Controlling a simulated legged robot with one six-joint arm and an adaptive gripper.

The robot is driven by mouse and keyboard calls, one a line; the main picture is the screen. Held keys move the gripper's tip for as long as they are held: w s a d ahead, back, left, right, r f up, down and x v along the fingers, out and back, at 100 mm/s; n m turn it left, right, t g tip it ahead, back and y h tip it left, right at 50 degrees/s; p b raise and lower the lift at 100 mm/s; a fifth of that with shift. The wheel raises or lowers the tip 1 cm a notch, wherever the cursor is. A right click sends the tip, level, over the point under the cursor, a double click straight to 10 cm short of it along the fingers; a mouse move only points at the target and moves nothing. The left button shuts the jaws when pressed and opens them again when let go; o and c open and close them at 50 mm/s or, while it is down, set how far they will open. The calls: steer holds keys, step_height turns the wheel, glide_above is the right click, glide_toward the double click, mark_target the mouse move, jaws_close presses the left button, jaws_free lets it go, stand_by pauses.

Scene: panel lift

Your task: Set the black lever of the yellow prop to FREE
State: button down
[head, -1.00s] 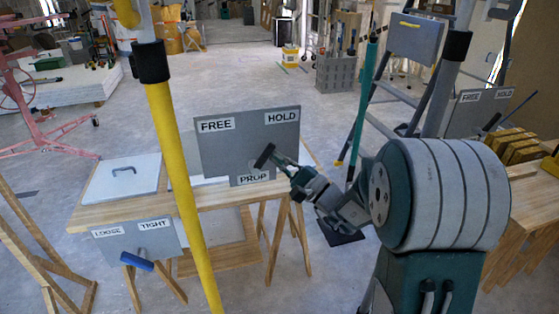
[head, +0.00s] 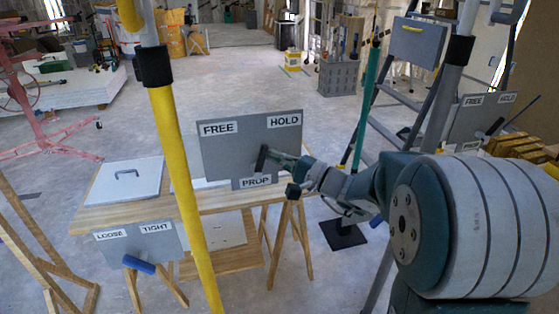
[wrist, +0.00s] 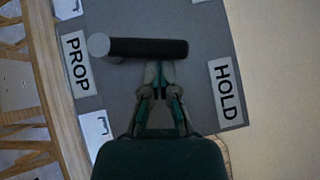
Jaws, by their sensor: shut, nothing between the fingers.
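The grey panel (head: 228,150) marked FREE at upper left, HOLD at upper right and PROP at the bottom stands on the wooden table. Its black lever (head: 262,160) points nearly straight up, between FREE and HOLD. In the wrist view the lever (wrist: 150,47) runs from its round pivot at left, and the HOLD label (wrist: 225,88) is below right. My gripper (wrist: 161,68) is shut and empty. Its tips are at the lever's HOLD side, touching or almost touching. In the head view my gripper (head: 277,161) reaches in from the right. The yellow prop (head: 180,180) stands in front at left.
A LOOSE/TIGHT panel (head: 168,245) with a blue handle hangs at the table's front. A white lidded plate (head: 120,182) lies on the table (head: 215,204). A second FREE/HOLD panel (head: 470,125) and a grey pole (head: 440,95) are at right. A teal pole (head: 365,100) stands behind.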

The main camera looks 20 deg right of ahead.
mark_target(262, 153)
steer(key=a+n+g+h, duration=0.1)
steer(key=a+r+n+g+h, duration=0.1)
steer(key=a+n, duration=0.1)
steer(key=n, duration=0.1)
steer(key=shift+r+g+h, duration=0.3)
steer(key=shift+g+h, duration=0.1)
steer(key=shift+a+n+g+h, duration=0.4)
steer(key=shift+a+n+h, duration=0.4)
steer(key=shift+h, duration=0.1)
steer(key=shift+a, duration=0.1)
steer(key=shift+a, duration=0.15)
steer(key=shift+r, duration=0.1)
